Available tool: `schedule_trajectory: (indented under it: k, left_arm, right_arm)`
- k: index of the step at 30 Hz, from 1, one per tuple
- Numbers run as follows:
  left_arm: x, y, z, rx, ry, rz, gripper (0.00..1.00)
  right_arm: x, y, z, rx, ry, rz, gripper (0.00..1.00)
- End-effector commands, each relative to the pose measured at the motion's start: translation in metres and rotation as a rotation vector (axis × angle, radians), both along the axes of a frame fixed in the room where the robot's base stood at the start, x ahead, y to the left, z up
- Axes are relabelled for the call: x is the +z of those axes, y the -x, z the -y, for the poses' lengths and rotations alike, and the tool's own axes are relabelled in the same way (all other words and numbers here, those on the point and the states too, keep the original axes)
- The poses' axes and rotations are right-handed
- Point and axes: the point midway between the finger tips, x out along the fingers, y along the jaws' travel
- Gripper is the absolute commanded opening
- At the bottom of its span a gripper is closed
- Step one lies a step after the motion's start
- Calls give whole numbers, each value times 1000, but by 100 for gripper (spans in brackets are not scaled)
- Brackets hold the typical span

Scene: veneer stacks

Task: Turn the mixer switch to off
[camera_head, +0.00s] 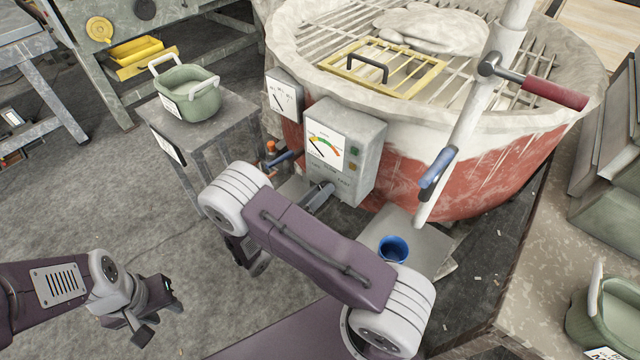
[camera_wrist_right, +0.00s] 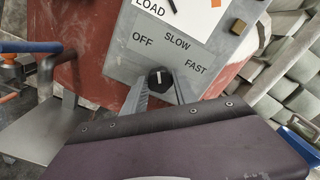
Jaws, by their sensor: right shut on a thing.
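The mixer switch (camera_wrist_right: 160,77) is a small black knob with a white mark, on the grey control box (camera_head: 345,150). OFF, SLOW and FAST are printed around it in the right wrist view. The white mark points roughly up in that view, toward the gap between OFF and SLOW. My right gripper (camera_wrist_right: 161,90) is shut on the knob, one finger on each side. In the head view, my right gripper (camera_head: 318,198) is at the box's lower edge and the knob is hidden. My left gripper (camera_head: 158,312) is empty over the floor, its fingers apart.
The mixer drum (camera_head: 460,170) with its grate stands behind the box. A blue-handled lever (camera_head: 437,172) and a blue cup (camera_head: 393,249) are right of my right arm. A green tub (camera_head: 188,92) stands on a grey stand at left.

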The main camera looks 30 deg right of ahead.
Motion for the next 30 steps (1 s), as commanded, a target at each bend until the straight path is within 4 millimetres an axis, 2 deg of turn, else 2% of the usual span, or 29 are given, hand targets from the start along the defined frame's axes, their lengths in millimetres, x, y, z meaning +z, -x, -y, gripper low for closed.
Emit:
schedule_trajectory:
  k: [1, 9, 29, 30]
  left_arm:
    - [8, 0, 0, 0, 0, 0, 36]
    - [20, 0, 0, 0, 0, 0, 36]
    - [23, 0, 0, 0, 0, 0, 36]
    - [23, 0, 0, 0, 0, 0, 36]
  right_arm:
    - [3, 0, 0, -1, 11, -29, 0]
    - [1, 0, 0, 0, 63, -152, 0]
    - [-1, 0, 0, 1, 86, -209, 0]
    - [-1, 0, 0, 1, 86, -209, 36]
